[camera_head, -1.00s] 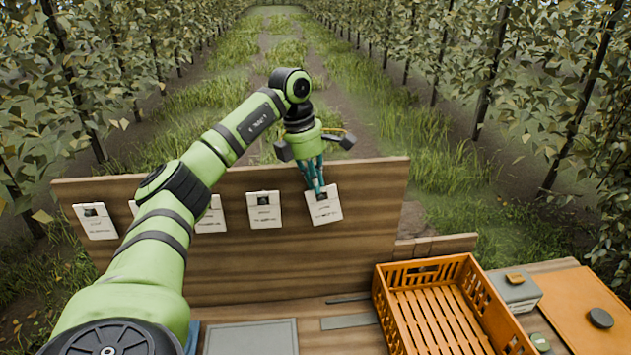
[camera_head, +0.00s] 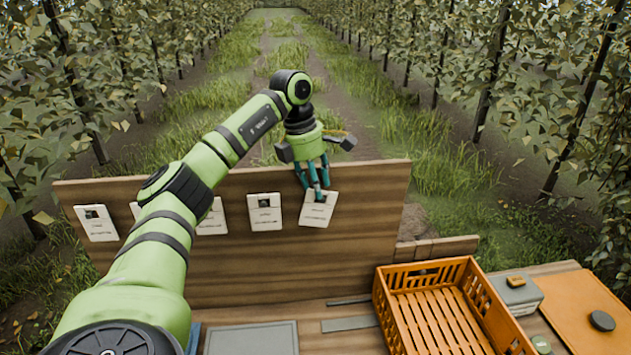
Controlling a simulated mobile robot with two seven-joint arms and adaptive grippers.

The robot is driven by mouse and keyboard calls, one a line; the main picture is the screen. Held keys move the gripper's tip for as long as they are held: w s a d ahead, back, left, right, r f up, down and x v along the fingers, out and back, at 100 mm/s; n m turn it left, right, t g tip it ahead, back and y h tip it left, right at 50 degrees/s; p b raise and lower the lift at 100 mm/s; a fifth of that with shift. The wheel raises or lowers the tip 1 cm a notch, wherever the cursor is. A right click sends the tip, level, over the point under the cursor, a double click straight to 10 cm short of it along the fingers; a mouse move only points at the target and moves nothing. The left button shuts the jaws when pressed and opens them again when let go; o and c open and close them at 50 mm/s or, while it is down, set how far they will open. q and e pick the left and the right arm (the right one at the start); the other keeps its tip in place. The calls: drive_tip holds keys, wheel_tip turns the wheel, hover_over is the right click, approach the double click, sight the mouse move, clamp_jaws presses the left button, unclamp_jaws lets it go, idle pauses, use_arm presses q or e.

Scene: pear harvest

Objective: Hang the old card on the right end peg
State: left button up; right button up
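The old card is the white card (camera_head: 317,212) at the right end of the row on the wooden board (camera_head: 370,215). It hangs tilted, its lower edge swung to the left. A peg behind its top is hidden by my fingers. My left gripper (camera_head: 316,189) is at the card's top edge, reaching down from above. Its teal fingers look spread apart, in front of and beside the card's top. Whether a fingertip still touches the card is hard to tell. My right gripper is out of view.
More white cards, among them one next to the old card (camera_head: 264,211) and one at the far left (camera_head: 96,223), hang on the board. An orange crate (camera_head: 381,303), a grey box (camera_head: 519,294) and an orange board with a dark disc (camera_head: 601,320) are at the right. A grey mat (camera_head: 250,338) lies in front.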

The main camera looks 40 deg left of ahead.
use_arm(q)
drive_tip(key=v, duration=1.2)
drive_tip(key=shift+f, duration=0.1)
